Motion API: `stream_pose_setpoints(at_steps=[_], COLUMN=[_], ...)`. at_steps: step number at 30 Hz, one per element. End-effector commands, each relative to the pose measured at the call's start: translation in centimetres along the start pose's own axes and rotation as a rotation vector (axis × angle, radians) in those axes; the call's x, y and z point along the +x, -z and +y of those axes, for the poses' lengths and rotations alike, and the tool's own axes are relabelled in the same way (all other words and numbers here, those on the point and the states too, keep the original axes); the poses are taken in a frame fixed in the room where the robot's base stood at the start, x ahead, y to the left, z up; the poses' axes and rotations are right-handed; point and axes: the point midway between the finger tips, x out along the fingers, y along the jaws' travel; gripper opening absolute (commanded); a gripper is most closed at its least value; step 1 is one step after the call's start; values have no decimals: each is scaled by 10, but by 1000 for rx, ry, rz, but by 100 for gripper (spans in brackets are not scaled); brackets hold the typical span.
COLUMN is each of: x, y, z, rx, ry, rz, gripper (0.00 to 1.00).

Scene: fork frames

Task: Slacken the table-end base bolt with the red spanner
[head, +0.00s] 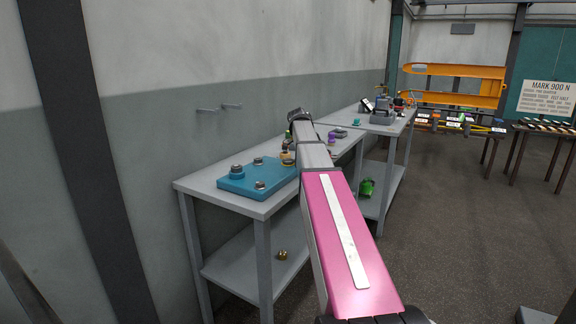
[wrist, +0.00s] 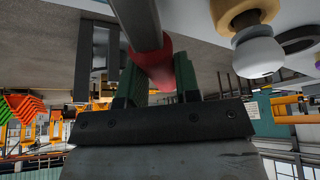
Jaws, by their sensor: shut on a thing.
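A blue base plate (head: 232,186) lies on the near end of the grey workbench in the head view. Several grey bolts stand on it, including one at its left (head: 237,170) and one near its front edge (head: 260,185). In the wrist view my gripper (wrist: 158,82) is shut on the red handle (wrist: 157,68) of the spanner, between green fingers. The spanner's dark shaft (wrist: 137,22) runs out of the top of the picture, so its head is out of view. My arm hides the gripper and spanner in the head view.
A beige and white knobbed piece (wrist: 258,55) is close to the right of the spanner in the wrist view. Two pegs (head: 218,108) stick out of the wall. A second bench (head: 368,121) with small items stands behind. Open floor (head: 450,215) lies at right.

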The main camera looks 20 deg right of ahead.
Motion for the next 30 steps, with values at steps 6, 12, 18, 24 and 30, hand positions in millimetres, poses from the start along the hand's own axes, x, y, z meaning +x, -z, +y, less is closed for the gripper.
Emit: stream_pose_setpoints(at_steps=[6,12,18,24,30], x=[0,0,0,0,-1], y=[-1,-1,-1,-1,-1], z=[-4,-3,-1,2,5], rx=[-30,-25,-4,16,38], ry=[15,12,2,-7,-17], rz=[-2,-2,-3,-2,-2], gripper=[0,0,0,0,0])
